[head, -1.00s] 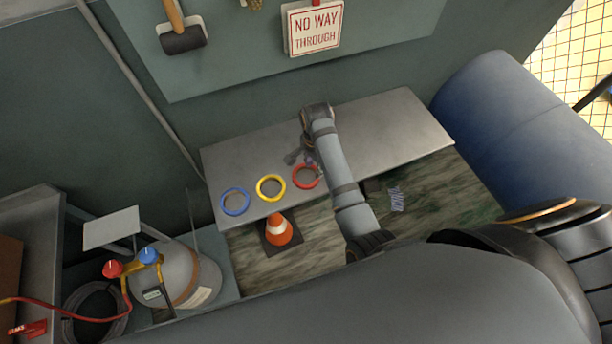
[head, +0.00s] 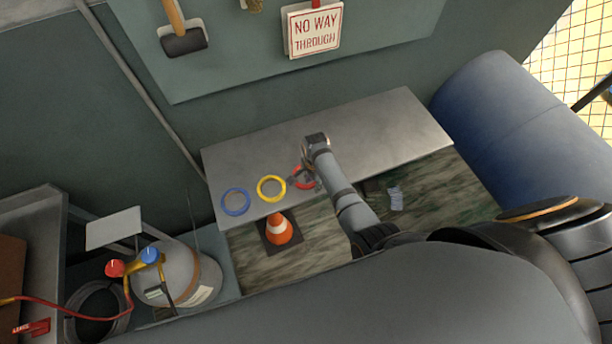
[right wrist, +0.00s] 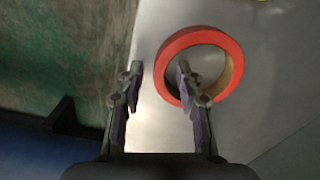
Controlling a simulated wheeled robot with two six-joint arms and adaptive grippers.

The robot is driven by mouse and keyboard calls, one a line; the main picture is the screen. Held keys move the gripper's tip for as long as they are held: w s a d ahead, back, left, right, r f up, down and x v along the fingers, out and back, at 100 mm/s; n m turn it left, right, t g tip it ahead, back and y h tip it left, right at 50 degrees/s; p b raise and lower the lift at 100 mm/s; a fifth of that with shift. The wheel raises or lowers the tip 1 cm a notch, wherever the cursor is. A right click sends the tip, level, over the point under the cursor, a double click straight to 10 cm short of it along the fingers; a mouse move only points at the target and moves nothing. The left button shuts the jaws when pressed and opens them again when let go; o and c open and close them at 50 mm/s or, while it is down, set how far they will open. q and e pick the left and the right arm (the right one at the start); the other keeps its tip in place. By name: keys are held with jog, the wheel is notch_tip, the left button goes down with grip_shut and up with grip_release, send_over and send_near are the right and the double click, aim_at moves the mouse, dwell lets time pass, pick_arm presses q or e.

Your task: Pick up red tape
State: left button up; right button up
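The red tape (head: 298,171) is a ring lying on the grey shelf, partly hidden behind my right gripper (head: 303,178) in the head view. In the right wrist view the red tape (right wrist: 178,45) shows its red outer side and a tan inner side. My right gripper (right wrist: 160,86) is open there, with one finger overlapping the ring's opening and the other outside its left side. One side of the ring lies between the fingers' lines; I cannot tell the remaining height or any contact. My left gripper is not in view.
A yellow ring (head: 271,188) and a blue ring (head: 235,201) lie left of the red tape on the shelf (head: 390,130). An orange cone (head: 279,229) stands in front below. The shelf's right part is clear. A blue cylinder (head: 495,110) stands at right.

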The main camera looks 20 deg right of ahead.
grip_shut()
notch_tip(320, 180, up, 10)
dwell(0.6)
